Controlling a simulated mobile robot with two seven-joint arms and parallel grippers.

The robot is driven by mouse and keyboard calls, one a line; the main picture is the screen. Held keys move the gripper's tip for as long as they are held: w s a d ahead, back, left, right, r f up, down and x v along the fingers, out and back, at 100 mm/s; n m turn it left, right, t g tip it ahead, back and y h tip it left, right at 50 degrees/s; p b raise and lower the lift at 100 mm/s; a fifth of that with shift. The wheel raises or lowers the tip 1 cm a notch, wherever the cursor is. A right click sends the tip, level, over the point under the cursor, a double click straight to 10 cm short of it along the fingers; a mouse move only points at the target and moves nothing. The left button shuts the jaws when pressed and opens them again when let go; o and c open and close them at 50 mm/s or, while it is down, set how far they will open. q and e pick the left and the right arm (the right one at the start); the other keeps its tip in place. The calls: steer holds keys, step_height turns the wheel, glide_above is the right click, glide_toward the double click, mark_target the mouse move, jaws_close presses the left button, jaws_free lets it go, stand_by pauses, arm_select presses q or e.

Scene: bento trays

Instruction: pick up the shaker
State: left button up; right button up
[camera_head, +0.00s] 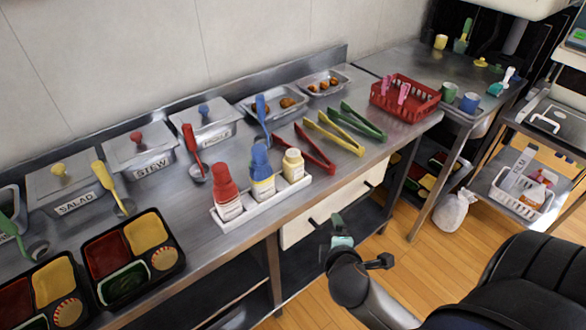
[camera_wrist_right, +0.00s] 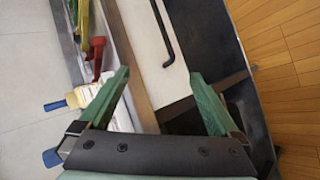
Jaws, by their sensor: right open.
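A shaker with a yellow lid and a pale labelled body (camera_head: 293,166) stands upright at the right end of a white tray (camera_head: 268,202) on the steel counter. A blue bottle (camera_head: 262,172) and a red bottle (camera_head: 228,194) stand beside it in the tray. In the right wrist view the shaker's yellow lid (camera_wrist_right: 72,100) is at the left, and a green finger partly hides its body. My right gripper (camera_head: 358,240) is open and empty, in front of the counter's edge and apart from the shaker. The gripper's green fingers also show in the right wrist view (camera_wrist_right: 163,78). My left gripper is not in view.
Red tongs (camera_head: 303,152), yellow tongs (camera_head: 335,135) and green tongs (camera_head: 357,122) lie right of the shaker. Lidded steel pans and ladles stand behind and left. A white drawer front (camera_head: 325,213) with a dark handle is below the counter's edge.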

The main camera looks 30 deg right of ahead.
steer(key=w+d+r+n+t+h, duration=0.25)
steer(key=w+r+n+t, duration=0.2)
steer(key=n, duration=0.25)
steer(key=n+t+y, duration=0.3)
steer(key=n+t, duration=0.1)
steer(key=n, duration=1.1)
glide_toward(298, 170)
steer(key=x, duration=1)
steer(key=shift+d+f, duration=0.1)
steer(key=shift+a+x, duration=0.2)
steer(key=shift+x, duration=1.15)
steer(key=shift+a+x, duration=0.15)
steer(key=shift+x, duration=1.15)
steer(key=shift+w, duration=0.15)
steer(key=shift+c, duration=0.2)
steer(key=c, duration=1.4)
step_height(298, 170, up, 10)
steer(key=p, duration=0.6)
steer(key=shift+c, duration=0.2)
